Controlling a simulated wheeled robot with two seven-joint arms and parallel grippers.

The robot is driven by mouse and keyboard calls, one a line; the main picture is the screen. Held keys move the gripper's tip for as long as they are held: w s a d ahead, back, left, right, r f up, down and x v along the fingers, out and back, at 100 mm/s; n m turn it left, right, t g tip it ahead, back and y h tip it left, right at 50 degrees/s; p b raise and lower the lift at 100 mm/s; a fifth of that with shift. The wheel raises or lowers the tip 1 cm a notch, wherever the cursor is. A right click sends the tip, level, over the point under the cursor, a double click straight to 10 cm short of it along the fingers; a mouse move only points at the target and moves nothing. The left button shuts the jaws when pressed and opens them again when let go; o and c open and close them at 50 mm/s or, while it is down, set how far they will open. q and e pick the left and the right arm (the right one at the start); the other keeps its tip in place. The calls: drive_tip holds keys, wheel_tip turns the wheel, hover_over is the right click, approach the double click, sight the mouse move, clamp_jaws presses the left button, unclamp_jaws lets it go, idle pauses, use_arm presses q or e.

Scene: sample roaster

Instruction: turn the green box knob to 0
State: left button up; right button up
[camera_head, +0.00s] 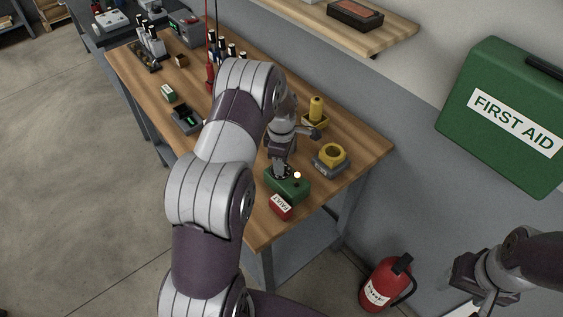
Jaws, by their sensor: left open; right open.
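The green box (301,187) sits near the front right end of the wooden workbench, with a small white round part on its top. A red block marked FAULT (281,207) is at its front. My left gripper (281,172) is open and points down right over the box's top. A dark round dial with light marks shows partly beneath it; the gripper hides the knob, so I cannot read its setting or tell whether the fingers touch it. My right gripper (468,280) is open at the lower right, away from the bench.
A yellow ring on a grey base (332,157) and a yellow cylinder on a yellow base (316,112) stand close behind the green box. A grey device (186,119) and a small green-and-white box (168,93) are further left. A red fire extinguisher (382,283) stands on the floor.

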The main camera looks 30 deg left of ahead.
use_arm(q)
wheel_tip(320, 180, up, 9)
drive_tip(key=shift+f+b, duration=0.2)
drive_tip(key=shift+b, duration=0.85)
wheel_tip(320, 180, up, 3)
drive_tip(key=shift+r+p, duration=0.15)
drive_tip(key=shift+p, duration=0.65)
